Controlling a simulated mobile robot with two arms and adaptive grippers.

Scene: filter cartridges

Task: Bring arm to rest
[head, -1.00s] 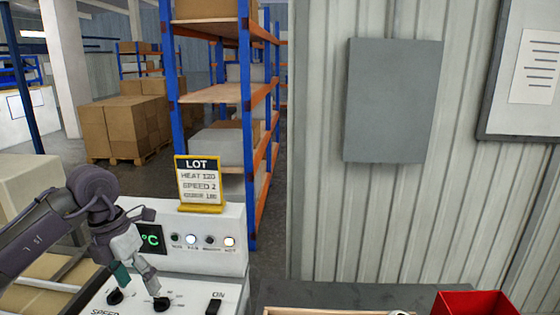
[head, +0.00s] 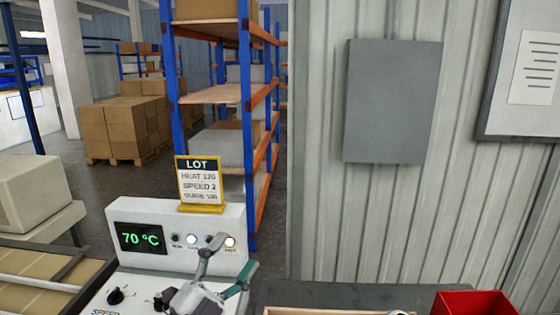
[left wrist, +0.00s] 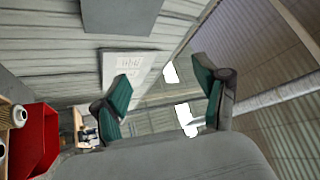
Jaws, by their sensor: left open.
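My left gripper (head: 234,254) is in front of the white control panel (head: 200,222), fingers spread and pointing up, with nothing between them. Its open fingers with green pads also show in the left wrist view (left wrist: 163,82). The panel display (head: 140,237) reads 70 °C in green. A black knob (head: 116,295) shows at the panel's lower left; a second knob (head: 160,299) is partly hidden beside the gripper. The ON switch is hidden behind the gripper. My right gripper is not in view.
A LOT sign (head: 199,183) stands on top of the panel. A red bin (head: 474,303) and the wooden edge of a tray (head: 320,311) are at the lower right. The bin also shows in the left wrist view (left wrist: 36,140). A conveyor (head: 40,275) lies to the left.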

